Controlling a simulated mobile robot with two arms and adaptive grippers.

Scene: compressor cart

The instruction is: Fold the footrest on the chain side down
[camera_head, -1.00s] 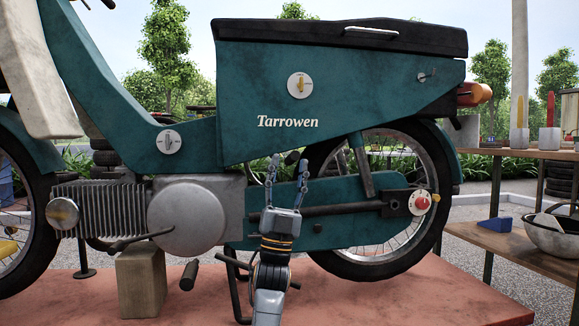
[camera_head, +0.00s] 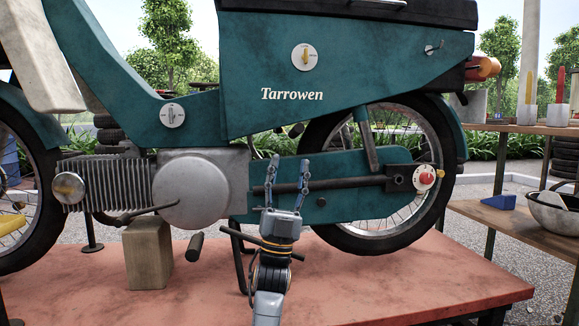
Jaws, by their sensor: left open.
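The teal moped marked Tarrowen (camera_head: 350,60) stands side-on, with a long teal chain cover (camera_head: 345,204) low in front of its rear wheel. A short dark stub (camera_head: 296,130) shows just above the cover's front part; it may be the raised footrest, but I cannot tell for sure. My left gripper (camera_head: 289,160) points up in front of the chain cover, its two fingers apart and nothing visible between them. The stub is above the fingertips, apart from them in the picture. My right gripper is not in view.
A dark bar (camera_head: 238,234) and stand leg show beside my left wrist. A crank with a pedal (camera_head: 195,247) hangs below the round engine cover (camera_head: 194,188). A wooden block (camera_head: 147,255) is under the engine. The red platform (camera_head: 400,277) is bare at right; a shelf (camera_head: 520,228) stands beyond.

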